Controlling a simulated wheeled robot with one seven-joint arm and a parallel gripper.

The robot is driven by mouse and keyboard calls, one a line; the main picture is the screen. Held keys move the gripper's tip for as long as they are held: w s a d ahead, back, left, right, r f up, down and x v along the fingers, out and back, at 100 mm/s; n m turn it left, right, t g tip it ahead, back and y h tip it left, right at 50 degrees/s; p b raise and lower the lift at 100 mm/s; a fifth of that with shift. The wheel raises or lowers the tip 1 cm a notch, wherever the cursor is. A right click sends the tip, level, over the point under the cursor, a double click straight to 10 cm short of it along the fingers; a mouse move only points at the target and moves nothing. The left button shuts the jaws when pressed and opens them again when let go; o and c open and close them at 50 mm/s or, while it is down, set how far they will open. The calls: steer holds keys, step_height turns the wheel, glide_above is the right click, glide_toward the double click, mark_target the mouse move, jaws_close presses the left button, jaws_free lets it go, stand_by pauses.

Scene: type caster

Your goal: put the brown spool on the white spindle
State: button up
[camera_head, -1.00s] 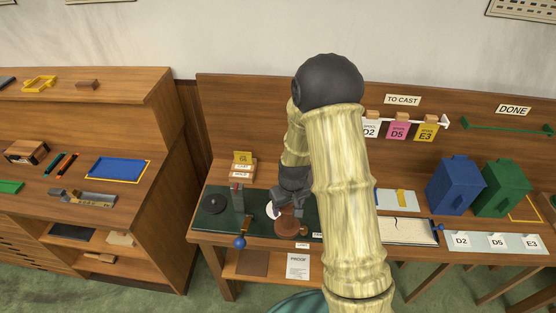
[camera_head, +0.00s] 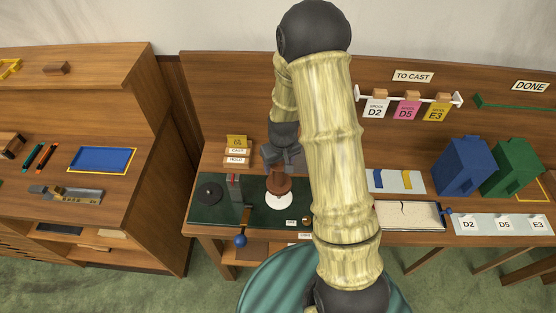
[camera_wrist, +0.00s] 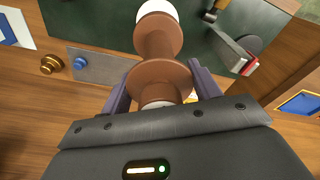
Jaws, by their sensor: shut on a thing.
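The brown spool (camera_head: 278,184) is held by my gripper (camera_head: 276,170), which is shut on it. It looks upright, and in the head view it overlaps the white round base of the spindle (camera_head: 279,201) on the dark green mat. In the wrist view the spool (camera_wrist: 157,45) lies between the two fingers, its broad flange nearest me. A white part of the spindle (camera_wrist: 157,11) shows past its far end. I cannot tell whether the spool is around the spindle or only above it.
A grey upright block with a blue-knobbed lever (camera_head: 240,240) stands just left of the spool, with a black disc (camera_head: 209,193) further left. A small brass knob (camera_head: 305,221) is to the right.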

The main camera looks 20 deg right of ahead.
mark_target(279, 177)
steer(key=shift+f+b, duration=0.4)
steer(key=shift+s+f+b, duration=0.15)
steer(key=shift+f+b, duration=0.65)
steer(key=shift+f, duration=0.15)
steer(key=shift+f+b, duration=0.6)
steer(key=shift+f, duration=0.2)
steer(key=shift+r, duration=0.1)
steer(key=shift+f+b, duration=1.4)
steer(key=shift+f, duration=0.3)
steer(key=o, duration=1.4)
